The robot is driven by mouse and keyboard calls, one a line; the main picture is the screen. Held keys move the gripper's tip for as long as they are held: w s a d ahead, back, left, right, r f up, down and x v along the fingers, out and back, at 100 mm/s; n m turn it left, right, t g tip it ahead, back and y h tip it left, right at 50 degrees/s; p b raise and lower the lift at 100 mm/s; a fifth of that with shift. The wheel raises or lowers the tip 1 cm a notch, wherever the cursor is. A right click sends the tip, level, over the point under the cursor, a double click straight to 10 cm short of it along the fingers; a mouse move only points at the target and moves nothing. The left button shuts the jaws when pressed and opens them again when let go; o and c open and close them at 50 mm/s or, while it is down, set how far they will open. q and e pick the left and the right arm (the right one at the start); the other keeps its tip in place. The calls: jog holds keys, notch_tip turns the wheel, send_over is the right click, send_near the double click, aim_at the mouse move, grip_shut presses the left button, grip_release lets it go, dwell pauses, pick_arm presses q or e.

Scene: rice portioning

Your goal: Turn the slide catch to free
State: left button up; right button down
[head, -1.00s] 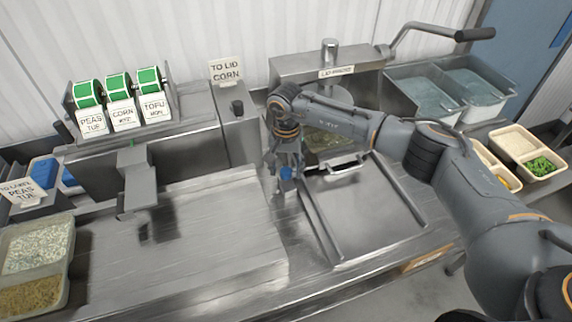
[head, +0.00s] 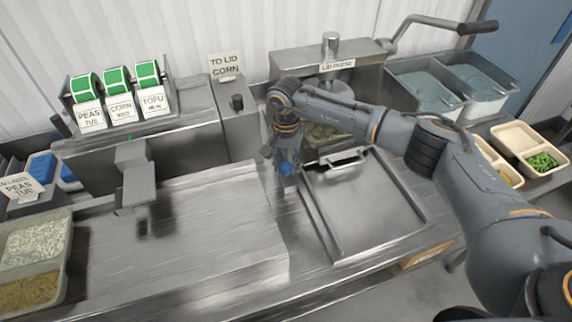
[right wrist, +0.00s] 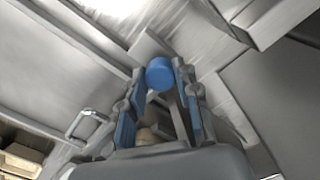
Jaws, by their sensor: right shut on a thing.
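The slide catch shows as a blue round knob (right wrist: 160,73) between my right fingertips in the right wrist view. Its blue also shows in the head view (head: 286,168), low among the fingers. My right gripper (head: 285,172) points down at the left edge of the steel slide plate (head: 365,205) and is shut on the knob. In the right wrist view the two blue-padded fingers (right wrist: 158,80) stand on either side of it. The catch's base is mostly hidden, so I cannot tell which way it is set. My left gripper is not in view.
The slide's bar handle (head: 345,160) lies just right of my gripper. The lid press (head: 330,68) stands behind it, with a tray (head: 328,137) partly under it. A filled tray (head: 68,240) sits at far left.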

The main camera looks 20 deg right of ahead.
jog(key=m+b, duration=0.3)
jog(key=shift+f, duration=0.25)
jog(key=m+b, duration=0.4)
jog(key=m, duration=0.1)
jog(key=shift+w+r+m+b, duration=0.1)
jog(key=shift+m+b, duration=0.2)
jog(key=shift+b, duration=0.1)
jog(key=m+b, duration=0.2)
jog(key=m, duration=0.2)
jog(key=shift+b, duration=0.3)
jog(key=shift+r+m+b, duration=0.15)
jog(key=shift+m+b, duration=0.65)
jog(key=shift+m, duration=1.3)
jog(key=c, duration=1)
grip_release()
